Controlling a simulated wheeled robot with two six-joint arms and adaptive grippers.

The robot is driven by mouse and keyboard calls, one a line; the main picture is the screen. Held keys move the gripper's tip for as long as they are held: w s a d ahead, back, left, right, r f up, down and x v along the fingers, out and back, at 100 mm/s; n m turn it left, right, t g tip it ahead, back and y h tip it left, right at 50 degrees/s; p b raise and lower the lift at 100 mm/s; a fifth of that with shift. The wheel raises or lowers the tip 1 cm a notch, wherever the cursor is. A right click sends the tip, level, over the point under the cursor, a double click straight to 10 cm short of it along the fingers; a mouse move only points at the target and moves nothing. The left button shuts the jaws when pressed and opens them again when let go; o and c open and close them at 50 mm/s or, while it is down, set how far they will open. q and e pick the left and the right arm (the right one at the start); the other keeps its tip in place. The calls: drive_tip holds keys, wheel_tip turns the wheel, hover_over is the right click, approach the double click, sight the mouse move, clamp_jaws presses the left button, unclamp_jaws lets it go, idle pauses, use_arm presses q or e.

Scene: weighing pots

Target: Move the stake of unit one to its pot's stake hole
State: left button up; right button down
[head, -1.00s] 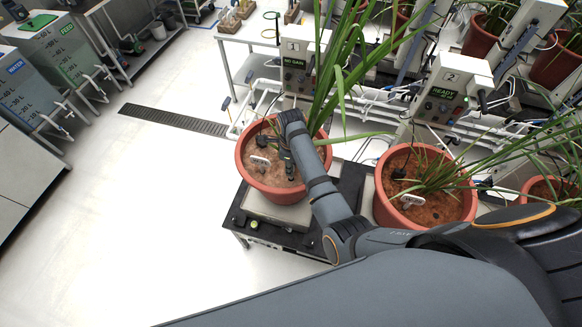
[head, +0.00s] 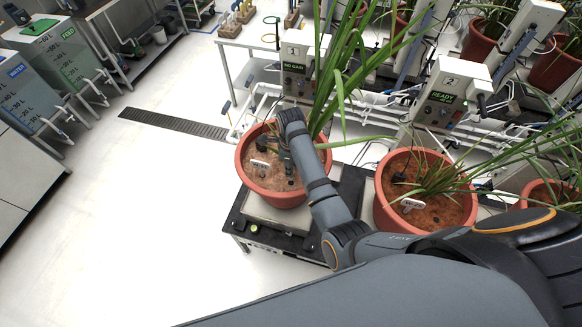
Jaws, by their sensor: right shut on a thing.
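Unit one's pot (head: 245,172) is terracotta, filled with brown soil, and stands on a pale plate over a black scale at centre. A white label (head: 260,163) stands in its soil at left. My right gripper (head: 286,163) reaches down over this soil and is shut on a small dark thing, apparently the stake. The wrist and fingers largely hide it, and I cannot tell whether its tip touches the soil. A small dark spot shows in the soil below the fingers, perhaps the stake hole. My left gripper is out of view.
The unit one box (head: 297,68) with a lit display stands behind the pot. Long leaves rise beside my wrist. Unit two's pot (head: 383,212) stands close at right, with its own label (head: 411,204). White pipes run behind. The floor at left is clear.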

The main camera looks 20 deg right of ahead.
drive_tip(key=shift+a+r, duration=0.15)
drive_tip(key=shift+r, duration=3.4)
